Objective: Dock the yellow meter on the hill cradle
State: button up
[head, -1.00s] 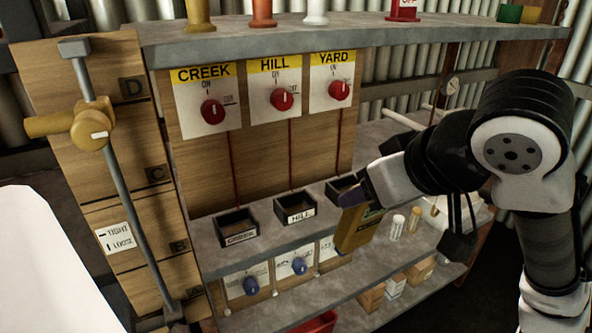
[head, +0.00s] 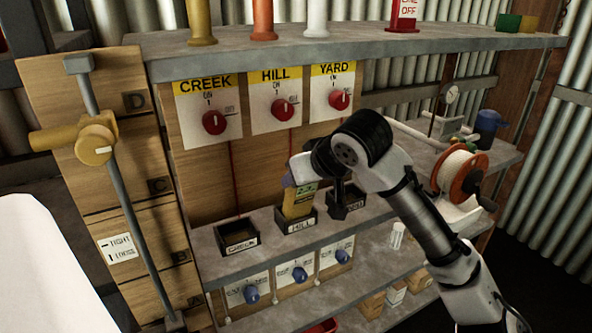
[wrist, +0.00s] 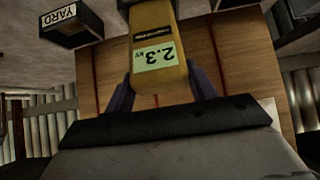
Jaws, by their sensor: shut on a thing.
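The yellow meter (head: 298,204) stands upright at the hill cradle (head: 299,225), a black tray labelled HILL on the middle shelf. Its lower end is at or inside the cradle opening; I cannot tell whether it is fully seated. My gripper (head: 290,183) is shut on the meter's upper part. In the wrist view the meter (wrist: 157,75) shows a green display reading 2.3 kV, upside down, between the two dark fingers of my gripper (wrist: 158,85). The cradle is mostly hidden behind the meter there.
The creek cradle (head: 237,236) stands empty to the left. The yard cradle (head: 346,201) is close on the right, partly behind my arm. Red knobs (head: 283,109) are on the panel behind. A cable reel (head: 461,173) stands at the right.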

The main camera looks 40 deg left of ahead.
jog(key=shift+w+a+r+g+h+p, duration=0.25)
jog(key=shift+a+h+p, duration=0.2)
jog(key=shift+a+h, duration=0.15)
jog(key=shift+w+a+r+g+h+p, duration=0.2)
jog(key=shift+a+h+p, duration=0.25)
jog(key=shift+a, duration=0.2)
jog(key=shift+w+a+r+g+h+p, duration=0.15)
jog(key=shift+w+a+r+h+p, duration=0.1)
jog(key=shift+a+h+p, duration=0.25)
jog(key=shift+f, duration=1.15)
jog(key=o, duration=1.5)
jog(key=shift+r, duration=0.2)
jog(key=b+v, duration=0.1)
jog(key=v, duration=1.1)
jog(key=shift+w+a, duration=0.1)
